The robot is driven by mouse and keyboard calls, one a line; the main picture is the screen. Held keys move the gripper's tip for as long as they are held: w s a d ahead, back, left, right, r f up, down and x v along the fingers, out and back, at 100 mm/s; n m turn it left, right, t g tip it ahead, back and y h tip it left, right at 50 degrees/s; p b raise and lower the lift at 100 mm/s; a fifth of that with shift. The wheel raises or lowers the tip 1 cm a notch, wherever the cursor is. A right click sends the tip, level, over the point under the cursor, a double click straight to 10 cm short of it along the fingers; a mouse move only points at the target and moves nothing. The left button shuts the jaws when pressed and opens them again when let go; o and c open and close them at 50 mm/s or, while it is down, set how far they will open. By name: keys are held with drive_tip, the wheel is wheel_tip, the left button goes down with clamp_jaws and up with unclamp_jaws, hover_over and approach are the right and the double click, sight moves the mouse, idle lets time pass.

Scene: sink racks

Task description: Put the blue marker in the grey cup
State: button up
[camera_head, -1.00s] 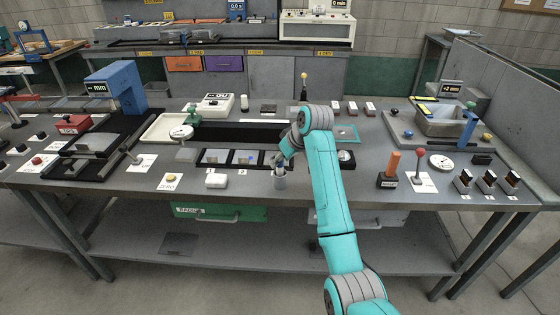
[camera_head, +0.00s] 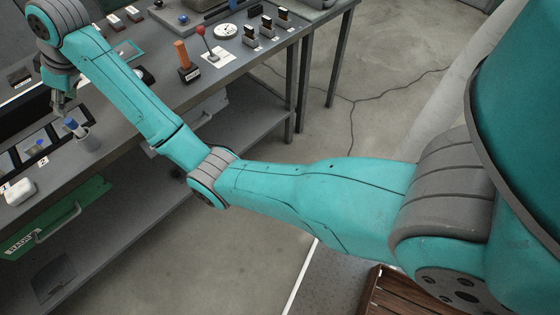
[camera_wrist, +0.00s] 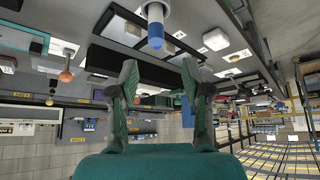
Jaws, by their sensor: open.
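The grey cup (camera_head: 89,141) stands on the bench near its front edge. The blue marker (camera_head: 72,125) stands in it, its blue end pointing up and leaning a little. In the wrist view, which is upside down, the marker's blue end (camera_wrist: 156,43) and pale barrel are at the top, with part of the cup rim around the barrel. My gripper (camera_head: 60,108) is close above and just behind the marker's top. In the wrist view my gripper (camera_wrist: 158,75) has its two fingers spread, with nothing between them, and the marker lies beyond the tips.
A white box (camera_head: 20,191) sits left of the cup at the front edge. Dark framed tiles (camera_head: 38,146) lie behind the cup. An orange-handled black block (camera_head: 187,65) and a red-ball lever (camera_head: 204,38) stand to the right. A green drawer (camera_head: 62,214) hangs below the bench.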

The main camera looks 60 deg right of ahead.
drive_tip(key=s+a+f+m+t, duration=0.1)
drive_tip(key=s+f, duration=0.4)
drive_tip(key=f, duration=0.4)
drive_tip(key=s+f+m+t, duration=0.1)
drive_tip(key=s+f, duration=0.4)
drive_tip(key=f, duration=0.4)
drive_tip(key=s+a+f+m+t, duration=0.1)
drive_tip(key=s+f, duration=0.4)
drive_tip(key=f, duration=0.5)
drive_tip(key=s+f+m+t+h, duration=0.15)
drive_tip(key=s+f, duration=0.35)
drive_tip(key=s, duration=0.6)
drive_tip(key=s+r+t+h, duration=0.1)
drive_tip(key=s+r+t, duration=0.15)
drive_tip(key=s, duration=1.75)
drive_tip(key=s+r+t, duration=0.1)
drive_tip(key=s+r, duration=1.2)
drive_tip(key=s, duration=0.2)
drive_tip(key=shift+s+r+m+t, duration=0.25)
drive_tip(key=shift+s+m+t, duration=0.05)
drive_tip(key=shift+m+t, duration=0.15)
